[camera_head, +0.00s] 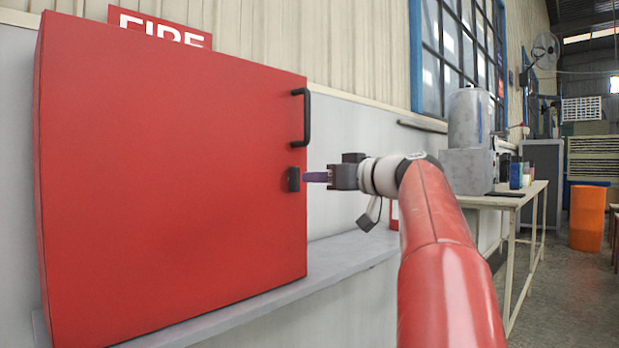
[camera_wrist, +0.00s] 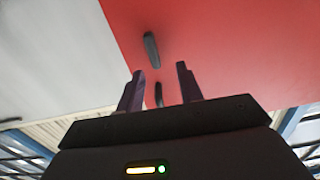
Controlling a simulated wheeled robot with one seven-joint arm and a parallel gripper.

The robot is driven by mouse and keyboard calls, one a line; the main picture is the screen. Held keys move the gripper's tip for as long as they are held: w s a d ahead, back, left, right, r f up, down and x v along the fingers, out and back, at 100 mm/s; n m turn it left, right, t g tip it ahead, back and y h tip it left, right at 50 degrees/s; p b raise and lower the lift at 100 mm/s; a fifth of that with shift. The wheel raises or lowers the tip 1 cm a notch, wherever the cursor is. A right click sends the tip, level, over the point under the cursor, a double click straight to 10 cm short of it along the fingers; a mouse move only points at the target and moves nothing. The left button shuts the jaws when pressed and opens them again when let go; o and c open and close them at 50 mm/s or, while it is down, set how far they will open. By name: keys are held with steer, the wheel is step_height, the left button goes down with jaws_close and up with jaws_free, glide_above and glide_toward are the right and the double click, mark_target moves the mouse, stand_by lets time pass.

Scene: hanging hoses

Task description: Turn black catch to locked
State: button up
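The black catch (camera_head: 293,179) is a small dark block at the right edge of the red cabinet door (camera_head: 165,160), below the door's black handle (camera_head: 305,117). It looks upright, longer than wide. My gripper (camera_head: 310,177) is just right of the catch with its purple fingers pointing at it; I cannot tell in the head view whether they touch it. In the wrist view my gripper (camera_wrist: 160,72) is open, its fingers apart with nothing held. A dark upright block, seemingly the catch (camera_wrist: 152,50), shows beyond the fingertips, and part of what seems the handle (camera_wrist: 158,95) shows between the fingers.
A FIRE sign (camera_head: 160,28) stands above the cabinet. A grey ledge (camera_head: 335,263) runs below it. To the right are a workbench (camera_head: 515,195) with a grey machine (camera_head: 470,130) and an orange bin (camera_head: 587,218). The space before the door is clear.

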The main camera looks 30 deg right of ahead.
mark_target(299, 172)
steer(key=x, duration=0.2)
steer(key=p+x, duration=0.1)
steer(key=x, duration=0.2)
steer(key=d+r+p+x, duration=0.1)
steer(key=x, duration=0.1)
steer(key=shift+w+r, duration=0.1)
steer(key=shift+w, duration=0.25)
steer(key=shift+c, duration=0.2)
jaws_close()
